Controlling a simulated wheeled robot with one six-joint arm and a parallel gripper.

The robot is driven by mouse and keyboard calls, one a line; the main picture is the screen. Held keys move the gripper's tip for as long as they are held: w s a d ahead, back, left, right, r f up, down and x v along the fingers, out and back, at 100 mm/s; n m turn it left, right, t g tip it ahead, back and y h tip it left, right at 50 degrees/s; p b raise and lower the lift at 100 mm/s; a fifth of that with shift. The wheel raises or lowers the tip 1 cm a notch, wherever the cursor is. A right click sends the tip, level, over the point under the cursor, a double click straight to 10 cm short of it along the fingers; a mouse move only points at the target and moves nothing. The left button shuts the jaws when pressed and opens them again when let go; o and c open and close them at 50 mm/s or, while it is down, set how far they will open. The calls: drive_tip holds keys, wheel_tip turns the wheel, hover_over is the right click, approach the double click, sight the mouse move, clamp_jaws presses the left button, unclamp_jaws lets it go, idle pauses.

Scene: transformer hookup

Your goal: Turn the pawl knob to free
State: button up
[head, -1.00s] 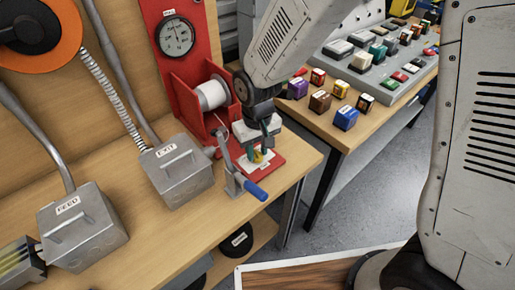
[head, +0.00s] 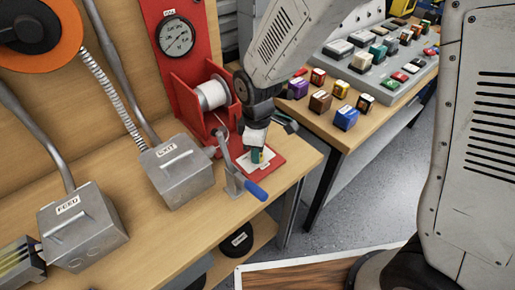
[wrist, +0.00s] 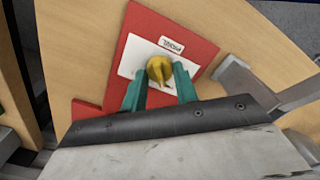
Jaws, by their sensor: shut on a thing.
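The yellow pawl knob (wrist: 159,68) stands on a white plate (wrist: 133,55) with a label above it, on the red base (wrist: 119,75) of the winch. The label's small text is hard to read, so I cannot tell the knob's marked position. My gripper (wrist: 161,86) is shut on the knob, with one teal finger at each side of it. In the head view my gripper (head: 257,156) points down at the white plate, and its fingers largely hide the knob.
A crank with a blue handle (head: 256,190) stands close beside my gripper. The red winch frame with a white spool (head: 211,95) is behind it. The grey EXIT box (head: 177,172) is to the left on the bench. The bench edge is near on the right.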

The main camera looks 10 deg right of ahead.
drive_tip(key=shift+n, duration=0.5)
idle(0.3)
drive_tip(key=o, duration=1)
drive_tip(key=shift+c, duration=0.2)
wheel_tip(320, 180, up, 8)
drive_tip(key=shift+f, duration=0.1)
